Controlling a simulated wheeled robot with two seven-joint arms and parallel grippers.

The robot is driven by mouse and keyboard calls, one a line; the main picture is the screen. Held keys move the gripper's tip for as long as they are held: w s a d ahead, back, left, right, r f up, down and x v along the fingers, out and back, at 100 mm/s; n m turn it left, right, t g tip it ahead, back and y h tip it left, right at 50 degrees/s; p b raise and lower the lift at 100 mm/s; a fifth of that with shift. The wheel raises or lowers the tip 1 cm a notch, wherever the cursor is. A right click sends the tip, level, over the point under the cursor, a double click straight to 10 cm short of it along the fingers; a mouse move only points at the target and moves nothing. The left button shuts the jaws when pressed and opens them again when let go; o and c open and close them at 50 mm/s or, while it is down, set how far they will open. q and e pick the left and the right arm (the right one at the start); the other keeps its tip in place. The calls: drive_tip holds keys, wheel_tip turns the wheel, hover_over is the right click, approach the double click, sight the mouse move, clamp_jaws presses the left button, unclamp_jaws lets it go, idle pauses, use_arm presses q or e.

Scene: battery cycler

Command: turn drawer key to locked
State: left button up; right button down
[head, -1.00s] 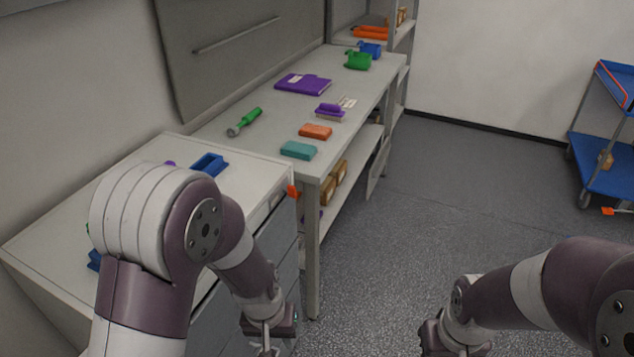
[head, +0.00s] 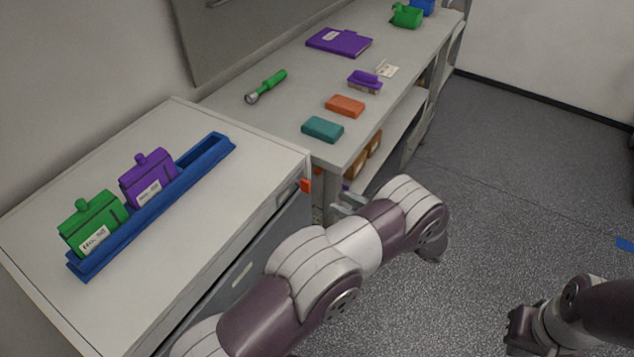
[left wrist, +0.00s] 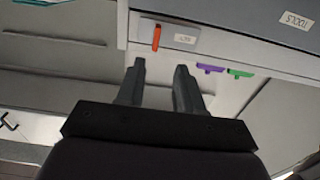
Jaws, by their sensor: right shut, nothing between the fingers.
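The orange drawer key (head: 305,186) sticks out of the grey drawer cabinet's (head: 255,262) front, near its upper right corner. In the left wrist view the key (left wrist: 156,37) is a narrow upright bar beside a small white label. My left gripper (left wrist: 160,67) is open and empty, its two fingers pointing at the cabinet front. The key lies just beyond the fingertips, apart from them. In the head view the left gripper (head: 346,202) is just right of the key, partly hidden by my arm. My right gripper (head: 517,332) is shut and empty, low at the right over the floor.
A blue rack (head: 205,158) holding a green pack (head: 92,222) and a purple pack (head: 148,178) stands on the cabinet. The adjoining workbench (head: 290,112) carries a green flashlight (head: 266,87), teal block (head: 322,129) and orange block (head: 345,105). The floor at right is open.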

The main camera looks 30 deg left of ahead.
sight(310, 187)
use_arm(q)
drive_tip(key=a, duration=0.2)
drive_tip(key=a+p, duration=0.1)
drive_tip(key=a, duration=0.2)
drive_tip(key=w+a+p, duration=0.1)
drive_tip(key=a, duration=0.2)
drive_tip(key=shift+a, duration=0.55)
drive_tip(key=shift+w+a+f, duration=0.15)
drive_tip(key=shift+w+a, duration=0.05)
drive_tip(key=shift+w, duration=0.1)
clamp_jaws()
